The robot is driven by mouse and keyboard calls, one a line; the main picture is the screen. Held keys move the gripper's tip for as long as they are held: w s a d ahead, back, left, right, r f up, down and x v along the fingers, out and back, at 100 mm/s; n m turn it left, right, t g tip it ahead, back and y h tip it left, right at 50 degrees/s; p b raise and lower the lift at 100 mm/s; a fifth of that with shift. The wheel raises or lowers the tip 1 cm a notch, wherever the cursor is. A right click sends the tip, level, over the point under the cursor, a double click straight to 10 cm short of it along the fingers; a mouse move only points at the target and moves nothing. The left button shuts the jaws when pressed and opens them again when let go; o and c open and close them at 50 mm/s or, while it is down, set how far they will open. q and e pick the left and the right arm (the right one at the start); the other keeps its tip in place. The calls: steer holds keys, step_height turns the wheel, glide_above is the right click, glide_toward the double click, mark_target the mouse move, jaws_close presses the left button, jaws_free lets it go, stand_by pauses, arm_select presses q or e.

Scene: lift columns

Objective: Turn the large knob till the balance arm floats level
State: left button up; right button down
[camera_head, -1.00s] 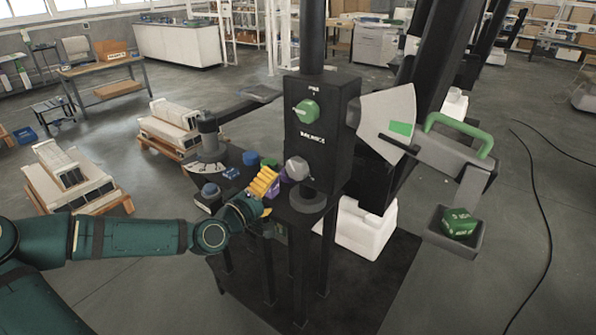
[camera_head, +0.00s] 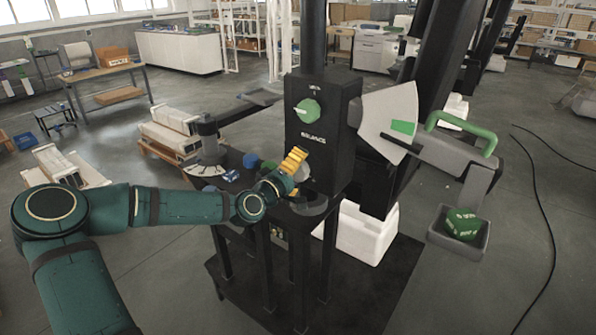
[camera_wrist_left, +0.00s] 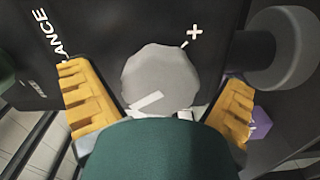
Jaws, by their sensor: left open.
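A grey faceted knob (camera_wrist_left: 160,80) with a white stripe sits on the black box (camera_head: 320,160), near a white plus mark. My left gripper (camera_head: 296,160) is in front of this knob and hides most of it in the head view. In the left wrist view its open yellow fingers (camera_wrist_left: 162,105) are on either side of the knob, with a gap at the left finger. A green knob (camera_head: 307,111) is higher on the box. The grey balance arm (camera_head: 440,157) slopes down to the right beside a pale fan-shaped scale (camera_head: 385,112) with a green patch. My right gripper is not seen.
A green handle (camera_head: 462,130) rises from the arm, and a tray (camera_head: 444,238) with a green weight (camera_head: 462,223) hangs below it. A grey round part (camera_wrist_left: 285,45) is close beside the knob.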

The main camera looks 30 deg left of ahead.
arm_select(q)
steer(key=c, duration=1.2)
steer(key=shift+m, duration=0.3)
